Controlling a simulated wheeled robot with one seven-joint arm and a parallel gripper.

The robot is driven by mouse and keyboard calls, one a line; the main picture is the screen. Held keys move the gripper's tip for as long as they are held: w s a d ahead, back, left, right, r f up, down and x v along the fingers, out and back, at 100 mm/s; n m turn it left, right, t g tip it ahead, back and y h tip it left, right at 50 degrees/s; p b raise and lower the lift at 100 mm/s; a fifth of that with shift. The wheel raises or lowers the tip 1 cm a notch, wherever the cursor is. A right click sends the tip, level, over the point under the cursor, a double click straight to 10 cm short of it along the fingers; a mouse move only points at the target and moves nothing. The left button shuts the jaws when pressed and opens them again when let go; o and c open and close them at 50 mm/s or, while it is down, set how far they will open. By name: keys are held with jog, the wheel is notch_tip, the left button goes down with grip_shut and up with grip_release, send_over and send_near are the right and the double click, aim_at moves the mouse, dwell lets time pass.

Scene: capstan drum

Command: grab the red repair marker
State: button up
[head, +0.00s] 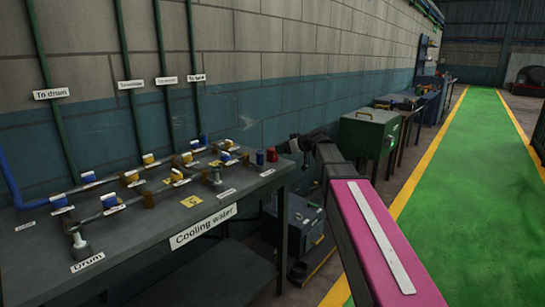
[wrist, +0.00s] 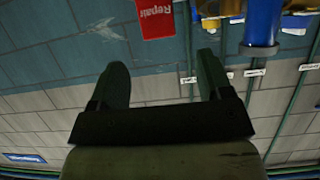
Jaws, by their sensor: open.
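The red repair marker (head: 272,155) stands at the back right corner of the grey bench in the head view. In the wrist view it shows upside down at the top edge as a red block (wrist: 155,20) with the white word "Repair"; part of it is cut off. My gripper (head: 291,146) is just to the right of the marker in the head view. In the wrist view my gripper (wrist: 160,63) is open, with nothing between its fingers. The marker lies beyond the fingertips, roughly in line with the gap between them.
A blue cylinder (wrist: 263,22) is close beside the marker in the wrist view. The "Cooling water" bench (head: 130,240) carries pipes, valves and labels (head: 88,262). The wall (head: 285,110) is behind. A green cabinet (head: 368,135) stands right; the green floor lane (head: 465,170) is clear.

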aim_at(273, 155)
jog(key=shift+x, duration=3.6)
jog(key=c, duration=1)
